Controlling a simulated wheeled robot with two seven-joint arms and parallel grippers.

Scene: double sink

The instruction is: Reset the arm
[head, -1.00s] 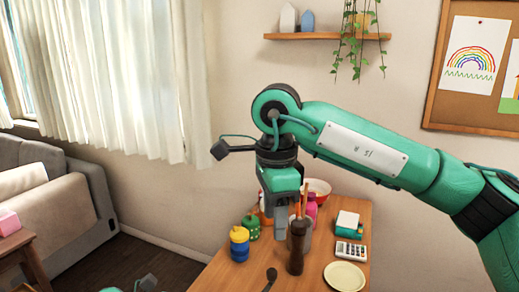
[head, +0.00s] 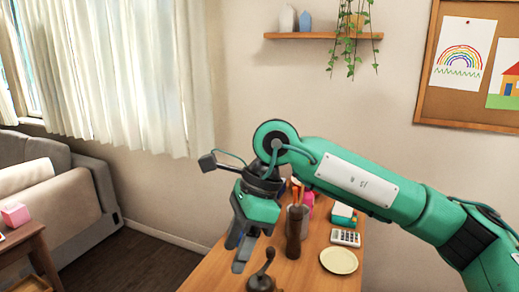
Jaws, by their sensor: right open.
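My right arm comes in from the right, raised over the wooden table. Its gripper (head: 238,254) points down and to the left, in front of the back part of the table. The two grey fingers are apart with nothing seen between them. My left gripper is out of view.
On the table (head: 305,276) stand a tall dark brown mill (head: 295,233) and a grinder with a crank handle (head: 262,281), close right of my right gripper. A calculator (head: 345,237) and a cream plate (head: 339,261) lie farther right. A shelf (head: 322,36) with a hanging plant is above.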

